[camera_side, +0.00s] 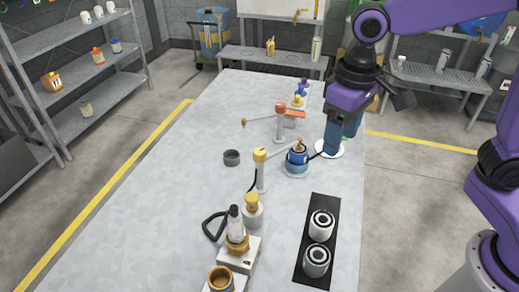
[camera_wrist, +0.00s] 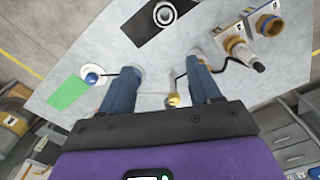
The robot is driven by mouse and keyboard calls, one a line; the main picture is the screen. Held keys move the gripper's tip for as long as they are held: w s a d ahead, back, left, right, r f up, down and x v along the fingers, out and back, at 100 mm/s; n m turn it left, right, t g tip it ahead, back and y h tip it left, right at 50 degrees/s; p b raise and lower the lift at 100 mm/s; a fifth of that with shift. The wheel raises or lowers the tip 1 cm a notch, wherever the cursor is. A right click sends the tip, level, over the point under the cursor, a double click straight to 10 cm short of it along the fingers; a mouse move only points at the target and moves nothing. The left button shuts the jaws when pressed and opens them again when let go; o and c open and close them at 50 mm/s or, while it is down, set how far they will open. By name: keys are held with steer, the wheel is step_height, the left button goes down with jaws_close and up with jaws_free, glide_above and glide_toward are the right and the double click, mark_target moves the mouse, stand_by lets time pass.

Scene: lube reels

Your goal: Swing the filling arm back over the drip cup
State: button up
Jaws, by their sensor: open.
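The filling arm (camera_side: 282,151) appears to be the pale bar running right from a yellow-capped post (camera_side: 260,170). It reaches over or behind a blue jar (camera_side: 297,157) on a round base; exact overlap is unclear. A dark grey open cup (camera_side: 231,157), which looks like the drip cup, stands left of the post, apart from it. My gripper (camera_side: 335,148) points down at the table's right side, right of the blue jar. In the wrist view, my gripper (camera_wrist: 163,85) has widely parted fingers with nothing held; a yellow knob (camera_wrist: 172,101) shows between them, further off.
A red-capped post (camera_side: 280,108) with a side arm stands behind. A black mat (camera_side: 308,270) with two white rolls lies at front right. A white block (camera_side: 240,256) with a dark-handled fitting and a black loop stand at front left. The table's left half is clear.

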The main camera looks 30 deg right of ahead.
steer(key=w+a+r+m, duration=0.1)
steer(key=w+a+m, duration=0.4)
steer(key=w, duration=0.4)
steer(key=m, duration=0.6)
glide_toward(259, 152)
step_height(259, 152, down, 9)
steer(key=shift+w+f, duration=0.15)
steer(key=shift+f, duration=0.1)
jaws_close()
